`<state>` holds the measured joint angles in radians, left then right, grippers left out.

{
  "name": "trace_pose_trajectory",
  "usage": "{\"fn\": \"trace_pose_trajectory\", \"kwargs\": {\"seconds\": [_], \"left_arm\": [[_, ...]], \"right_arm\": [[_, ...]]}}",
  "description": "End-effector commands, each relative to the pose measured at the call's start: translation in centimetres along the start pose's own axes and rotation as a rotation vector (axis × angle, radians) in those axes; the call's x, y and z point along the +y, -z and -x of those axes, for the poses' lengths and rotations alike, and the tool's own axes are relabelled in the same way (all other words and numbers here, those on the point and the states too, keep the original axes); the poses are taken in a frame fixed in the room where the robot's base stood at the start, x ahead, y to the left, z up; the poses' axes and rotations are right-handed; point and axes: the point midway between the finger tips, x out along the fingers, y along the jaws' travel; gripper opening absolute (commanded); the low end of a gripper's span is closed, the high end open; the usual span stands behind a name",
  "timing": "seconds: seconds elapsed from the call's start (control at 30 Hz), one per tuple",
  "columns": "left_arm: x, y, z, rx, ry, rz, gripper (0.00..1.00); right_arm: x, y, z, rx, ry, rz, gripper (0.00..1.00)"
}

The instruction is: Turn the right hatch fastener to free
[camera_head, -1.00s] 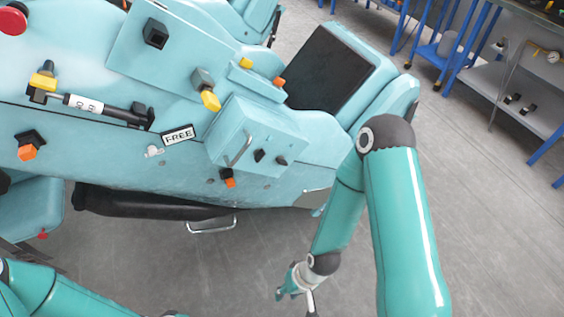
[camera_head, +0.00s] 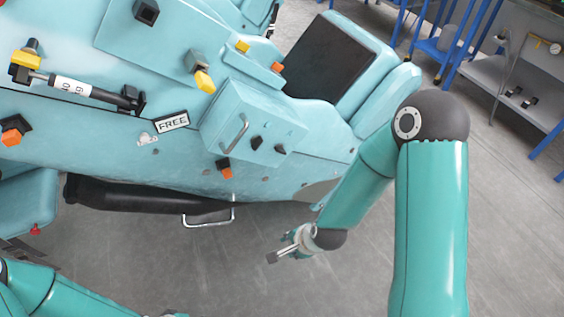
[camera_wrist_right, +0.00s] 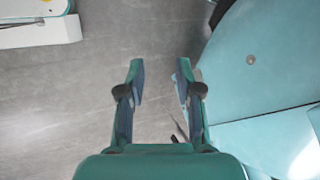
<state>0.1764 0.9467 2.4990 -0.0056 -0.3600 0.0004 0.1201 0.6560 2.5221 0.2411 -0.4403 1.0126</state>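A raised light-blue hatch box (camera_head: 217,124) sits on the side of the train car, with a metal handle on it. Two dark knobs show on its front: a left one (camera_head: 256,142) and a right one (camera_head: 280,149), which I take as the right hatch fastener. The knobs are too small to read their turn exactly. My right gripper (camera_head: 273,257) is below the car, over the floor, apart from the hatch. In the right wrist view this gripper (camera_wrist_right: 159,72) is open and empty. My left arm shows at the lower left; its gripper is out of view.
A FREE label (camera_head: 172,122) is left of the hatch. A yellow-tipped lever (camera_head: 204,81) and an orange-tipped knob (camera_head: 224,168) stick out nearby. A metal step loop (camera_head: 209,222) hangs under the car. Bare grey floor (camera_head: 240,285) surrounds the right gripper.

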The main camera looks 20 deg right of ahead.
Motion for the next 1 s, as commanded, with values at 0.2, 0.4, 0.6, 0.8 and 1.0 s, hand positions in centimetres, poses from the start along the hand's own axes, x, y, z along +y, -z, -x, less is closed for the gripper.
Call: {"fn": "trace_pose_trajectory", "kwargs": {"seconds": [0.2,0.4,0.6,0.8,1.0], "left_arm": [[-3.1,0.1,-8.6,0.0,0.0,0.0,0.4],[-5.6,0.1,-15.5,0.0,0.0,0.0,0.4],[-8.0,0.1,-22.3,0.0,0.0,0.0,0.4],[-9.9,0.2,-27.4,0.0,0.0,0.0,0.4],[-10.6,0.2,-29.2,0.0,0.0,0.0,0.4]], "right_arm": [[-6.5,3.2,1.2,0.057,0.337,-0.359,0.34],[-9.9,4.5,5.7,-0.01,0.657,-0.578,0.34],[-9.7,4.7,10.5,-0.113,0.935,-0.636,0.34],[-7.5,4.4,14.0,-0.209,1.131,-0.622,0.34],[-6.5,4.0,14.7,-0.251,1.188,-0.607,0.34]]}}
